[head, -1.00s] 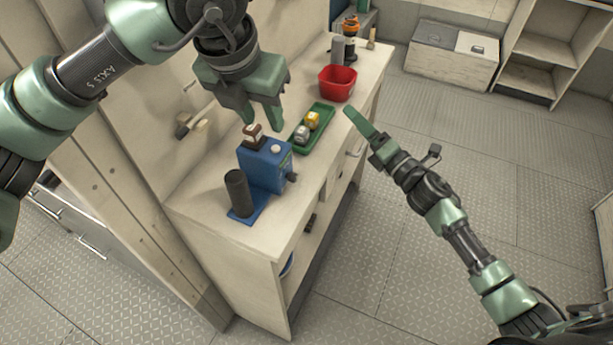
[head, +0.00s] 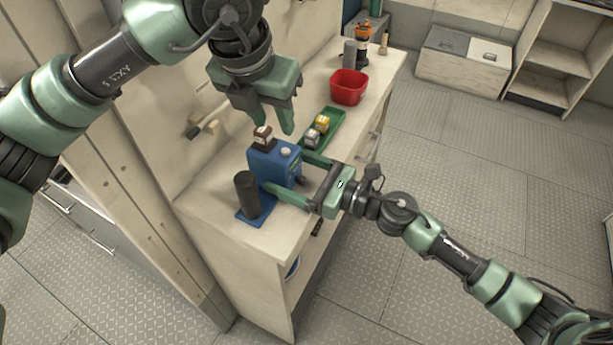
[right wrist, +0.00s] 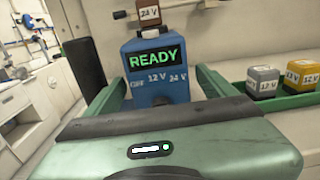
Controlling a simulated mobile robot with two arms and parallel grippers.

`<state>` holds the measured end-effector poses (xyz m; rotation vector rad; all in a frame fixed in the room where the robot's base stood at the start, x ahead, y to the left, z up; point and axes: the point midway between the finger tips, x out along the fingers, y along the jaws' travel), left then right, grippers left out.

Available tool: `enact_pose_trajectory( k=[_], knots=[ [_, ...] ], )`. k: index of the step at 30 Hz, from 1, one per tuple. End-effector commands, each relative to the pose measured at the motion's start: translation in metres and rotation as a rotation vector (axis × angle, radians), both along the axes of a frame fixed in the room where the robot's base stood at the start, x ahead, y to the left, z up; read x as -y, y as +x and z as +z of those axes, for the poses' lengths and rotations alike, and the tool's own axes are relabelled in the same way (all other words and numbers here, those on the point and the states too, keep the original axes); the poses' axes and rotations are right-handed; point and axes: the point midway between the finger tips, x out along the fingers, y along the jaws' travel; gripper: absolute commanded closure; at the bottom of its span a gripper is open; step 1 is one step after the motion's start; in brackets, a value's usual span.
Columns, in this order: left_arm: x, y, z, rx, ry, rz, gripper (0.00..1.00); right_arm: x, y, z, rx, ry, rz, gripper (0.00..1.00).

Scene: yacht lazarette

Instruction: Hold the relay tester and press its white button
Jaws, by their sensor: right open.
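The relay tester (head: 268,168) is a blue box on the bench with a dark upright cylinder (head: 247,194) on its blue base. A brown relay (head: 262,137) sits on its top, and the white button (head: 286,152) is beside the relay. In the right wrist view the tester (right wrist: 157,83) displays READY, and the relay (right wrist: 148,13) reads 24 V. My right gripper (head: 284,172) is open, its fingers on either side of the blue box; contact cannot be made out. My left gripper (head: 273,129) is open and empty above the tester, fingertips close over the relay and button.
A green tray (head: 336,125) holds a grey relay (head: 311,139) and a yellow relay (head: 322,123). Beyond it stand a red bin (head: 348,88), a grey cylinder and an orange-topped item. A fixture sticks out of the wall at left. The floor at right is clear.

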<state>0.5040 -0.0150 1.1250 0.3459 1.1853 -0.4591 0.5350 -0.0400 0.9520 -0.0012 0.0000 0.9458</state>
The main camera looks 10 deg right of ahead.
Motion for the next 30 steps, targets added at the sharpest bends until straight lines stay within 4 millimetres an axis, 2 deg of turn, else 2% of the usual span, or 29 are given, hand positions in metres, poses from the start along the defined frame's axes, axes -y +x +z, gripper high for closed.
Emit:
enact_pose_trajectory(
  k=[6, 14, 15, 16, 21, 24, 30],
  knots=[
    [0.000, 0.000, 0.000, 0.000, 0.000, 0.000, 0.64, -0.015, 0.011, 0.000, 0.000, 0.000, -0.001, 0.15],
    [0.000, 0.000, 0.000, 0.000, 0.000, 0.000, 0.64, -0.016, 0.012, 0.000, -0.001, 0.001, -0.002, 0.15],
    [0.000, 0.000, 0.000, 0.000, 0.000, 0.000, 0.64, -0.016, 0.012, 0.000, -0.001, 0.001, -0.002, 0.17],
    [0.000, 0.000, 0.000, 0.000, 0.000, 0.000, 0.64, -0.016, 0.012, 0.000, -0.001, 0.001, -0.001, 0.26],
    [0.000, 0.000, 0.000, 0.000, 0.000, 0.000, 0.64, -0.016, 0.012, 0.000, -0.001, 0.001, -0.002, 0.73],
    [0.000, 0.000, 0.000, 0.000, 0.000, 0.000, 0.64, -0.016, 0.012, 0.000, -0.001, 0.001, -0.002, 0.98],
    [0.000, 0.000, 0.000, 0.000, 0.000, 0.000, 0.64, -0.015, 0.012, 0.000, -0.001, 0.001, -0.002, 0.98]
  ],
)
